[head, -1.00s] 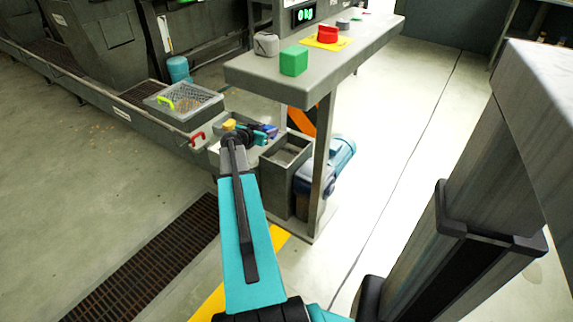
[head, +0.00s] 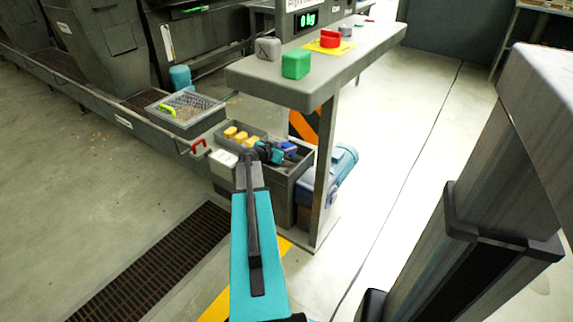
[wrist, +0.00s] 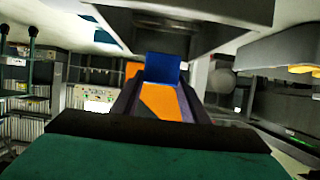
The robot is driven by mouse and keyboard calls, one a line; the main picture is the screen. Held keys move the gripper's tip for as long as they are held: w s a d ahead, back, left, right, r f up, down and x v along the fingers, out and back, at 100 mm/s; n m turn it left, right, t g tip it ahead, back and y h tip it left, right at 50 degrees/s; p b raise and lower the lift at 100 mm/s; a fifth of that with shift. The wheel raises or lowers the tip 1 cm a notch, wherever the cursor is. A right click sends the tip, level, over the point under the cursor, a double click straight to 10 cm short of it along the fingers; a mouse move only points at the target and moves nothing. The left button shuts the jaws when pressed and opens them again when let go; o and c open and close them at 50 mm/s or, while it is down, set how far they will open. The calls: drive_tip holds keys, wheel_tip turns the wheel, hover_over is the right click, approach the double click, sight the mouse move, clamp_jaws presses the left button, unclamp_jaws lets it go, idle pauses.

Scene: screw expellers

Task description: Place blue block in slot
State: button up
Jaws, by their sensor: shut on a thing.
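My gripper (head: 277,153) is shut on the blue block (head: 289,147) in the head view. In the wrist view the blue block (wrist: 162,67) sits between the far ends of my two fingers. The gripper and block are over or just in the right part of a grey divided bin (head: 303,168). I cannot tell whether the block touches the bin. Several yellow blocks (head: 242,137) sit in the left part of the bin. The slot itself is not clear, as my arm and gripper cover part of the bin.
A grey shelf (head: 345,62) stands above and behind the bin, bearing a green block (head: 296,65), a grey block (head: 268,48) and a red piece (head: 330,39). Its post (head: 326,170) rises close to the bin's right. A mesh-covered box (head: 185,108) lies to the left.

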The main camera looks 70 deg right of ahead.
drive_tip(key=shift+f+b, duration=0.3)
drive_tip(key=shift+f, duration=1.5)
drive_tip(key=shift+f+b, duration=0.45)
drive_tip(key=shift+f, duration=1.4)
drive_tip(key=shift+f+b, duration=0.15)
drive_tip(key=shift+b, duration=0.15)
drive_tip(key=o, duration=1.1)
drive_tip(key=shift+r+p, duration=0.25)
drive_tip(key=shift+p, duration=0.15)
drive_tip(key=shift+p+v, duration=0.65)
drive_tip(key=shift+v, duration=5.3)
drive_tip(key=shift+f, duration=0.15)
